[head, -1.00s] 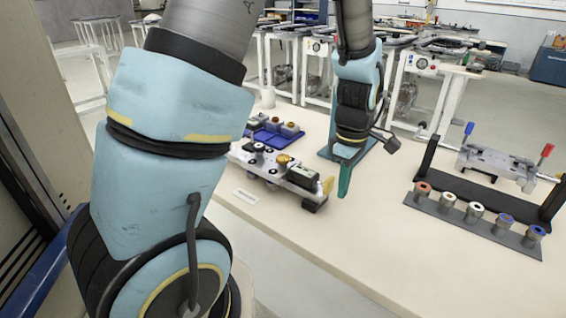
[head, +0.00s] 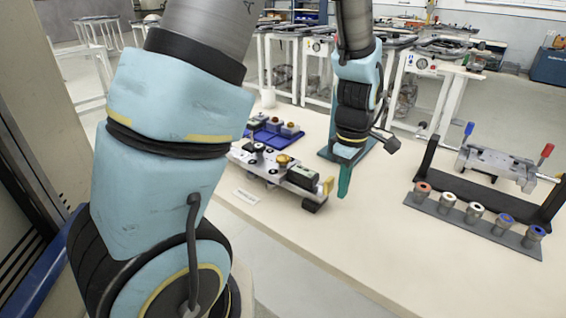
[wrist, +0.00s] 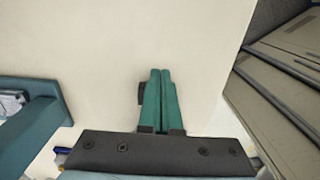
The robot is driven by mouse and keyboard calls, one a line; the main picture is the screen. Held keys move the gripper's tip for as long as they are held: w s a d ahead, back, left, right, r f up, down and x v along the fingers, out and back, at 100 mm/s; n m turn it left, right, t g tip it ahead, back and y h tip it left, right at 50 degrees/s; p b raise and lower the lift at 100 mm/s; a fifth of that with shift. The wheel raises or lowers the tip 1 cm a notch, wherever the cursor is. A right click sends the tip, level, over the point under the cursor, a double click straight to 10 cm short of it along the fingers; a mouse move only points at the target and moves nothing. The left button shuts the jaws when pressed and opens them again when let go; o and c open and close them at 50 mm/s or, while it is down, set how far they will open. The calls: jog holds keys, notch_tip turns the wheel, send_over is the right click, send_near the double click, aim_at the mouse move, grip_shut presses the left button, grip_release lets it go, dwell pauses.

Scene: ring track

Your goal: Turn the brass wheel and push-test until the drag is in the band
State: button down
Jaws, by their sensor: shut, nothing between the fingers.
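A metal fixture (head: 268,171) stands on the bench in the head view. A yellow, brass-coloured part (head: 328,186) sits upright at its right end and may be the brass wheel, seen nearly edge-on. A second brass-coloured knob (head: 283,160) sits on top, beside a dark box (head: 303,177). My gripper (head: 344,193) points down just right of the fixture's right end. Its green fingers are together and empty, also in the wrist view (wrist: 161,74). I cannot tell whether they touch the brass part.
A blue tray (head: 272,138) with small parts lies behind the fixture. A white label (head: 245,197) lies in front. At right are a rack of several coloured-ring cylinders (head: 474,213) and a metal clamp fixture (head: 497,165). The bench front is clear.

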dwell(0.4)
jog(key=shift+w+a, duration=0.35)
jog(key=shift+a, duration=0.05)
jog(key=shift+w+a, duration=0.15)
